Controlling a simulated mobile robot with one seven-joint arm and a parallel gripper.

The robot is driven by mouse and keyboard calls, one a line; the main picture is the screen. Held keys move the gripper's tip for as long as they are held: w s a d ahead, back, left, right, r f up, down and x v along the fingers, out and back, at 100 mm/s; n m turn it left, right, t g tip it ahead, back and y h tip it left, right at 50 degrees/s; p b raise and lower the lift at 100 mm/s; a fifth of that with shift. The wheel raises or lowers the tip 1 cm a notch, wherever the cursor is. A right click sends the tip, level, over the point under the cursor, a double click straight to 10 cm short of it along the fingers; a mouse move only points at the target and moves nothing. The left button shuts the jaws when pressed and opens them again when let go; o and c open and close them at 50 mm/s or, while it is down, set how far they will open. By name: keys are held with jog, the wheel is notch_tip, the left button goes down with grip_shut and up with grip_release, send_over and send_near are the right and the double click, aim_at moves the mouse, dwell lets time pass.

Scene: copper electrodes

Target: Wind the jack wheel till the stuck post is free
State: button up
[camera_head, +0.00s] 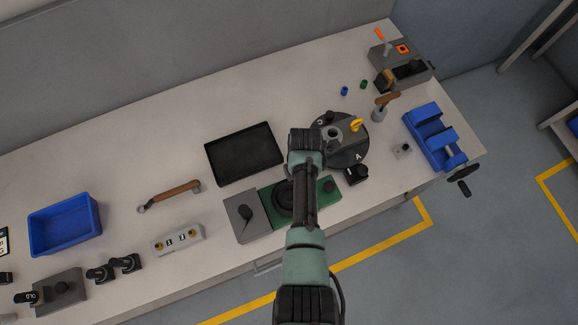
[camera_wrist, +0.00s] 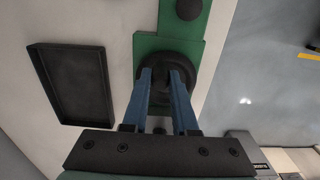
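A dark round wheel (camera_head: 283,198), which I take for the jack wheel, sits on a green base (camera_head: 265,193) near the table's front edge. The wheel (camera_wrist: 190,62) also shows in the wrist view, on the green plate. My gripper (camera_wrist: 161,74) has two blue fingers, apart, with their tips over the wheel. Dark material shows between them; I cannot tell whether they touch it. In the head view my arm hides the fingers and part of the base. A grey block (camera_head: 240,225) with a black knob adjoins the base. I cannot pick out the stuck post for certain.
A black tray (camera_head: 243,153) lies behind the base. A round dark fixture (camera_head: 348,153) with a yellow handle is right of my arm, with a blue vise (camera_head: 432,140) further right. A wooden-handled tool (camera_head: 170,194) and a blue bin (camera_head: 64,224) lie left.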

jog(key=o, duration=0.5)
notch_tip(320, 180, up, 2)
jog(key=shift+r+p, duration=0.15)
jog(key=shift+p, duration=0.75)
jog(key=shift+r, duration=1.85)
notch_tip(320, 180, up, 13)
jog(key=shift+b, duration=1.2)
